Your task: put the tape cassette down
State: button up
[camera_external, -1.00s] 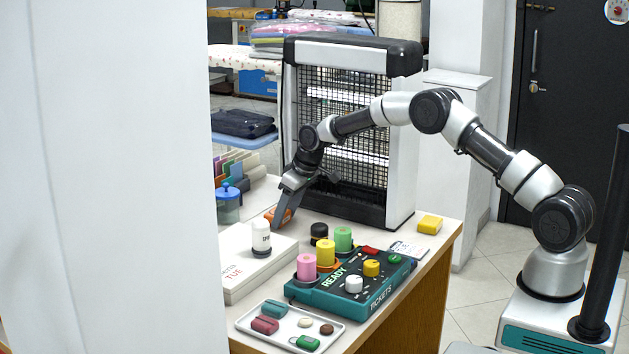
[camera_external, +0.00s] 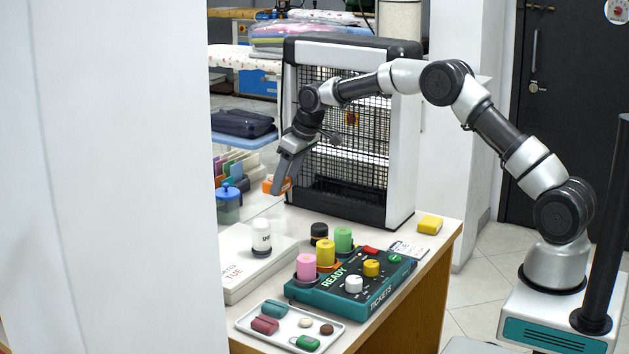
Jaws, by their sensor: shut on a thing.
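My gripper (camera_external: 280,185) is shut on an orange block-like thing, which I take to be the tape cassette (camera_external: 267,186). Its orange ends show on both sides of the dark finger, and its middle is hidden behind it. The gripper points down and holds it above the back left of the counter (camera_external: 440,232), left of the heater and to the right of a blue-lidded jar. It appears clear of the counter top.
The tall heater (camera_external: 402,150) stands close right of the gripper. The blue-lidded jar (camera_external: 229,209), a white box with a white-capped bottle (camera_external: 261,240), a teal ticket machine (camera_external: 330,292), a tray (camera_external: 245,322) and a yellow block (camera_external: 430,225) crowd the counter.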

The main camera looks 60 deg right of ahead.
jog(key=s+a+r, duration=0.1)
jog(key=s+a, duration=0.6)
jog(key=s, duration=0.5)
jog(key=s+a, duration=0.7)
jog(key=s, duration=0.6)
send_over(373, 243)
jog(key=s, duration=0.2)
jog(key=shift+m, duration=0.4)
jog(key=f, duration=0.3)
jog(key=f+b, duration=0.1)
jog(key=f, duration=0.2)
jog(key=shift+w+a, duration=0.15)
jog(key=shift+w, duration=0.05)
jog(key=shift+f+b, duration=0.9)
jog(key=shift+f, duration=1.7)
jog(key=shift+f, duration=0.2)
jog(key=o, duration=1.1)
